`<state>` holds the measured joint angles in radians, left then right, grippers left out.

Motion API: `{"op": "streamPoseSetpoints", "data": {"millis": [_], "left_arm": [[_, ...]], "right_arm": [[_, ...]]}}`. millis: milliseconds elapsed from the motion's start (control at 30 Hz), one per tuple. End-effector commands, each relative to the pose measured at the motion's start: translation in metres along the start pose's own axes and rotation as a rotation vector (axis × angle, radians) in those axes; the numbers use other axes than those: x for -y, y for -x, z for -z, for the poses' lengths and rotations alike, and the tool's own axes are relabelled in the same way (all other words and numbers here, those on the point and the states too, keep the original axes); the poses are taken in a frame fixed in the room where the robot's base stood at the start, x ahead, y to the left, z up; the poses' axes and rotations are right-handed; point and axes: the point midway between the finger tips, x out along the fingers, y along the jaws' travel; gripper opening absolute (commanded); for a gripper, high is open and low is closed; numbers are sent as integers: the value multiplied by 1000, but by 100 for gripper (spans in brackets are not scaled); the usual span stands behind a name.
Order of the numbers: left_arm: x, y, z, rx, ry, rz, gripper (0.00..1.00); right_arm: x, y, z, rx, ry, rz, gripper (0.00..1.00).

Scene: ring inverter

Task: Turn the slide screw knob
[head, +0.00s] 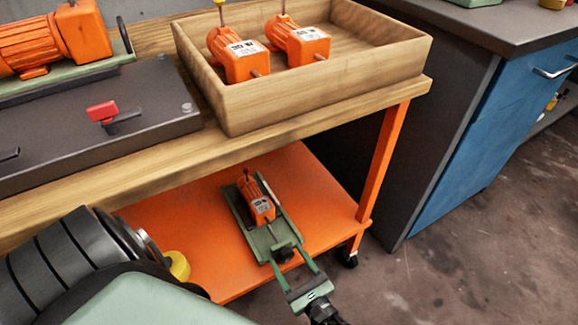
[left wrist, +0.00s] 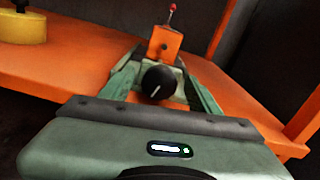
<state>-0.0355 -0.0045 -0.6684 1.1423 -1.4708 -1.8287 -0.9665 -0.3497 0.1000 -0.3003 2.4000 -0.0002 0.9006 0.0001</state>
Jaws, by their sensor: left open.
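The slide screw knob (head: 284,254) is round and black, at the near end of a green slide base (head: 243,226) on the orange lower shelf. In the left wrist view the knob (left wrist: 158,82) faces me and shows a white mark. An orange motor (head: 256,200) sits on the slide; its orange end (left wrist: 165,45) shows behind the knob. My left gripper (head: 290,256) is open, its green fingers pointing at the slide. In the left wrist view the knob appears between the fingers (left wrist: 157,78), with gaps at both sides; exact depth is unclear. My right gripper is out of view.
The wooden bench top (head: 150,168) overhangs the orange shelf (head: 320,220). An orange leg (head: 383,150) stands right of the slide. A wooden tray (head: 330,85) with two orange motors is above. A yellow piece (head: 179,265) is at the shelf's left. Floor at right is clear.

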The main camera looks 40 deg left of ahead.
Motion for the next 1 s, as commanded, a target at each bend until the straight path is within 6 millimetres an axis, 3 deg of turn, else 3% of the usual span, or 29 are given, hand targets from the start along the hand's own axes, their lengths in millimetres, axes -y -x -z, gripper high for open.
{"op": "streamPoseSetpoints", "data": {"millis": [233,267,467,767,1000], "left_arm": [[0,-2,0,-1,0,0,62],[0,-1,0,-1,0,0,56],[0,-1,0,-1,0,0,0],[0,-1,0,-1,38,-1,0],[-1,0,-1,-2,175,-1,0]], "right_arm": [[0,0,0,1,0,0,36],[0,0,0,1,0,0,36],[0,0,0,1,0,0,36],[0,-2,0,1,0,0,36],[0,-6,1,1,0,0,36]]}}
